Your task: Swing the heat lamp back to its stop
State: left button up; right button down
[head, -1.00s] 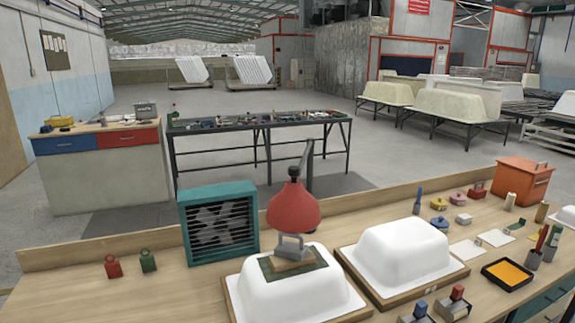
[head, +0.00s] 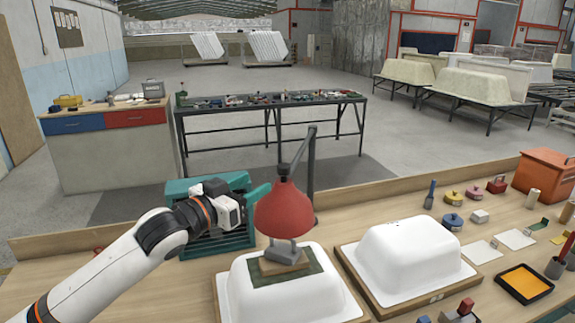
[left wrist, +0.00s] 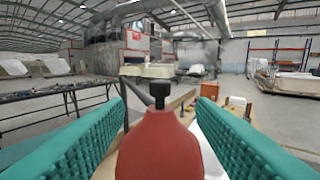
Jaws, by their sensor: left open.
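The heat lamp has a red cone shade (head: 283,212) hanging over the left white tub shell (head: 250,295). I see no contact. My right gripper is not in view.
A grey-handled block (head: 283,255) sits on a green patch on the left shell, under the shade. A second white shell (head: 415,255) stands to the right. The teal fan box (head: 180,190) is behind my left wrist. Small tools and an orange box (head: 545,178) fill the right side.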

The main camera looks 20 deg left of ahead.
aim_at(279, 171)
pick_arm(q)
jog(key=p+x, duration=0.1)
jog(key=x, duration=0.4)
jog(key=shift+r+p, duration=0.2)
jog(key=shift+p, duration=0.2)
jog(key=p+x, duration=0.1)
jog(key=x, duration=0.3)
jog(key=shift+w+d+f, duration=0.15)
jog(key=shift+w, duration=0.2)
jog(key=shift+w+d+f, duration=0.15)
jog(key=shift+w+d, duration=0.15)
jog(key=shift+w, duration=0.4)
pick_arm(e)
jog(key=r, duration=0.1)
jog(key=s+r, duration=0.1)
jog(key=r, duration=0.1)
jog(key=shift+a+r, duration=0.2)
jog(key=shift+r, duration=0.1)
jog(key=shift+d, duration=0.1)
pick_arm(q)
grip_shut()
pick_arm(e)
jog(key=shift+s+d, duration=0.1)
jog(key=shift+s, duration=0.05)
